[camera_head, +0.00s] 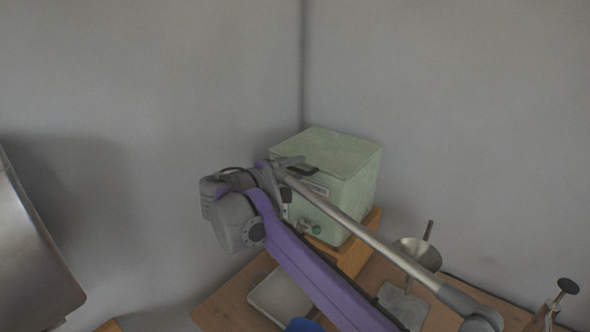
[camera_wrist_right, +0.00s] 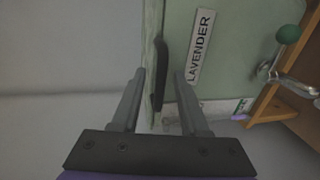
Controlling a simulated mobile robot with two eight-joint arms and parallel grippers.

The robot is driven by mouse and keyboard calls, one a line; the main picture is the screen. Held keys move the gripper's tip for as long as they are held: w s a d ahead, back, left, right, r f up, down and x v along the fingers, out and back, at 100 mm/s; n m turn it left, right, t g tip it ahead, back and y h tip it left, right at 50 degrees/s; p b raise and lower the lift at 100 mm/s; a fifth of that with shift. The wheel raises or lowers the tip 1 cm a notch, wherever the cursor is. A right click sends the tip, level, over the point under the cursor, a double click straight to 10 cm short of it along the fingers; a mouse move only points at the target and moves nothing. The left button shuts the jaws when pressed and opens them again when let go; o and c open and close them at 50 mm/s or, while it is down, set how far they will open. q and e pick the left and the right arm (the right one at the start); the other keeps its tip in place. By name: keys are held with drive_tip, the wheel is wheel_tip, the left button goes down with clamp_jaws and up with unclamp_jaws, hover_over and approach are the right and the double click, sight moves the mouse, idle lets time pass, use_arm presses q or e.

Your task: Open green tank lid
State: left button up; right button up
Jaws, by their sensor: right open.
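The green tank (camera_head: 352,195) is a pale green box in the corner, on a wooden stand. Its flat green lid (camera_head: 340,150) lies closed on top. A black handle (camera_head: 303,170) sticks out at the lid's front edge. My right gripper (camera_head: 290,161) is at the front left of the lid, close to the handle. In the right wrist view, my right gripper (camera_wrist_right: 160,76) is open, and the black handle (camera_wrist_right: 161,72) shows between its fingertips; I cannot tell whether they touch. A LAVENDER label (camera_wrist_right: 201,47) is on the tank front. My right arm hides part of the front. My left gripper is not in view.
A green-knobbed tap (camera_head: 316,230) is low on the tank front. A metal funnel (camera_head: 418,252) stands right of the tank, and a white tray (camera_head: 280,297) lies on the wooden table (camera_head: 232,300). Walls are close behind the tank. A large metal vessel (camera_head: 35,260) is at left.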

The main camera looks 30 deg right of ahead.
drive_tip(key=shift+d, duration=0.1)
clamp_jaws()
idle(1.4)
